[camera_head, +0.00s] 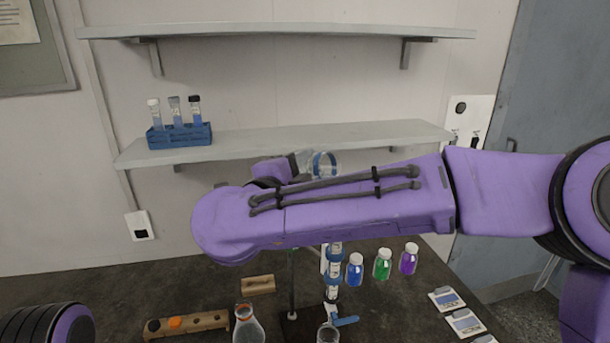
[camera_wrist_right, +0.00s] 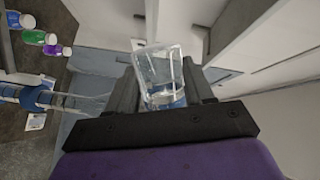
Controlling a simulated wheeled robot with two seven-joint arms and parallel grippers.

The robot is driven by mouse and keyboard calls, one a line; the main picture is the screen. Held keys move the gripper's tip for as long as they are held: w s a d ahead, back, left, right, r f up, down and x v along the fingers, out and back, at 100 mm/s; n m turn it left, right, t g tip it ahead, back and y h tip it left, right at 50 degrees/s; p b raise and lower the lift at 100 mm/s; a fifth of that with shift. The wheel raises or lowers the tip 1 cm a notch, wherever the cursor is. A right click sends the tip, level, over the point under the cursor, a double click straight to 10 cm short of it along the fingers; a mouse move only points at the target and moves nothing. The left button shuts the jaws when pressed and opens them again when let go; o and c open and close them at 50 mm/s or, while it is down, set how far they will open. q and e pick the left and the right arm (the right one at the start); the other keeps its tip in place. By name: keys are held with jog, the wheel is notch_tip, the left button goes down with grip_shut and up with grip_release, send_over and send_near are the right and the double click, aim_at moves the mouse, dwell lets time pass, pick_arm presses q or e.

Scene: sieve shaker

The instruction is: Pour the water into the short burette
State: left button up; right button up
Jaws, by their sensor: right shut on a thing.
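My right gripper (camera_head: 300,164) is shut on a clear glass beaker with a blue band (camera_head: 325,165), above the table and in front of the lower shelf. The beaker lies tipped towards the right in the head view. In the right wrist view the beaker (camera_wrist_right: 160,75) sits between the fingers of my right gripper (camera_wrist_right: 163,92). How much water it holds is unclear. A burette with blue fittings (camera_head: 333,272) stands on the table below my right arm, which hides its upper part. The burette (camera_wrist_right: 45,97) also shows at the left of the wrist view, apart from the beaker.
Bottles with blue (camera_head: 355,270), green (camera_head: 382,264) and purple (camera_head: 408,259) contents stand right of the burette. A flask (camera_head: 247,325) and another glass vessel (camera_head: 328,334) are at the front. A blue tube rack (camera_head: 180,135) is on the lower shelf (camera_head: 290,140).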

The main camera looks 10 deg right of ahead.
jog(key=shift+f, duration=0.1)
jog(key=shift+s+d+f+m+b, duration=0.1)
jog(key=shift+f+m+b, duration=0.15)
jog(key=shift+m+b, duration=1.1)
jog(key=shift+s+r+t+b, duration=0.1)
jog(key=shift+t+b, duration=0.2)
jog(key=shift+b, duration=1.1)
